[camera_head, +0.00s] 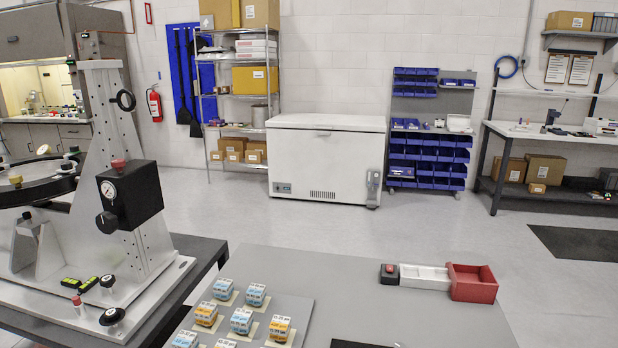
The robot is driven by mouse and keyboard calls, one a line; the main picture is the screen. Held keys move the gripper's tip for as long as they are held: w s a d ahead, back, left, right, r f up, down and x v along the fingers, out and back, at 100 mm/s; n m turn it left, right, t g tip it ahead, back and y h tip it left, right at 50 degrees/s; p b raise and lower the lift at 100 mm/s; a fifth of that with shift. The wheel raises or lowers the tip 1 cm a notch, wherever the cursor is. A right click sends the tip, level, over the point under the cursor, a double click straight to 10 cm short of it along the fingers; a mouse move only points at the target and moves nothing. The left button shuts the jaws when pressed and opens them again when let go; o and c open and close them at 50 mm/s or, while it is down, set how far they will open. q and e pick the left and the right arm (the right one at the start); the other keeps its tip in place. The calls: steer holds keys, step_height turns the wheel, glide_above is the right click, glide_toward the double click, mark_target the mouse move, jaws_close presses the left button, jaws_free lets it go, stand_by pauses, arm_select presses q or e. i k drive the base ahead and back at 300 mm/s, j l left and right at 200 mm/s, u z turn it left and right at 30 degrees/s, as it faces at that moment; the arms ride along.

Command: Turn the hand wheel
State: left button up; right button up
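A metal mirror fixture (112,130) stands on a dark table at the left, with a large round mirror (35,178) partly cut off by the left edge. A black box with a round gauge (109,189) and black knobs is mounted lower on the plate. A black round knob (112,316) sits at the base plate's front. I cannot tell for sure which of these is the hand wheel. Neither of my grippers is in view.
A grey table (375,285) at the front holds several small labelled boxes (241,320), a red and white tray (472,284) and a black block with a red button (389,273). A white chest freezer (327,160) and shelves stand far back. The floor between is clear.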

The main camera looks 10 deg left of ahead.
mark_target(107, 222)
steer(key=u, duration=1.65)
